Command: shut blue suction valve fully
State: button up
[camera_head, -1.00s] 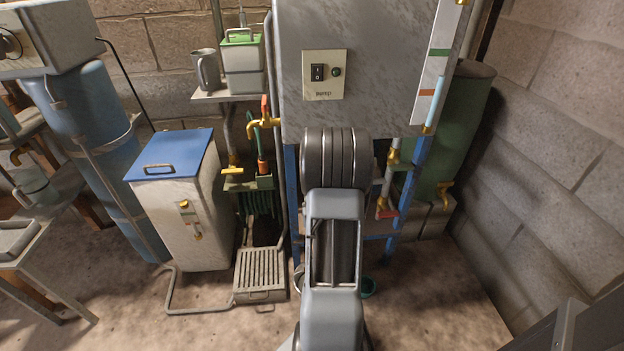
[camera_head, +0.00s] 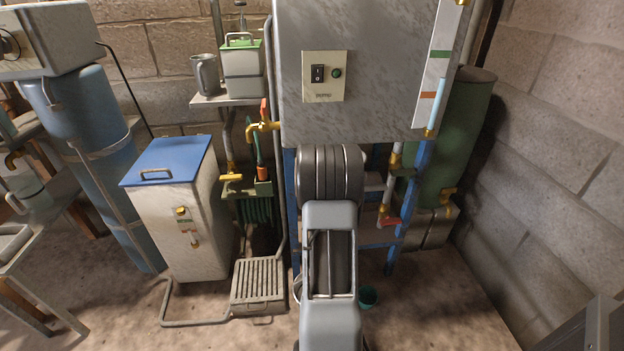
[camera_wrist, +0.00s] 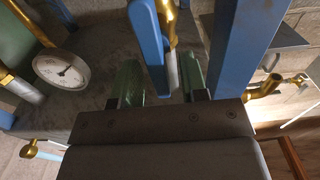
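In the wrist view a flat blue bar (camera_wrist: 147,42), which looks like the suction valve's lever, reaches down between my fingers. A brass fitting (camera_wrist: 169,22) and a pale pipe show just beside it. My gripper (camera_wrist: 158,84) is open, with one dark green fingertip on each side of the bar's lower end. I cannot tell whether either finger touches it. The valve body is mostly hidden. In the head view my own arm covers the gripper, and I cannot make out the blue valve there.
A blue frame post (camera_wrist: 238,55) stands close to the right finger. A dial gauge (camera_wrist: 61,70) is at left in the wrist view. In the head view, a red-handled valve (camera_head: 391,221) is right of my arm, a brass tap (camera_head: 262,126) left, and a small green bucket (camera_head: 368,296) on the floor.

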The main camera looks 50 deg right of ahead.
jog(key=shift+c, duration=0.3)
grip_shut()
dwell(0.3)
jog(key=m+b, duration=0.2)
jog(key=m, duration=0.4)
jog(key=s+d+f+m+b, duration=0.1)
jog(key=m+b, duration=0.2)
jog(key=m, duration=0.3)
jog(key=f+m+b, duration=0.1)
jog(key=m+b, duration=0.2)
jog(key=m, duration=0.3)
jog(key=shift+s+d, duration=0.15)
jog(key=shift+d, duration=0.2)
jog(key=shift+f+m, duration=0.1)
jog(key=shift+m, duration=0.2)
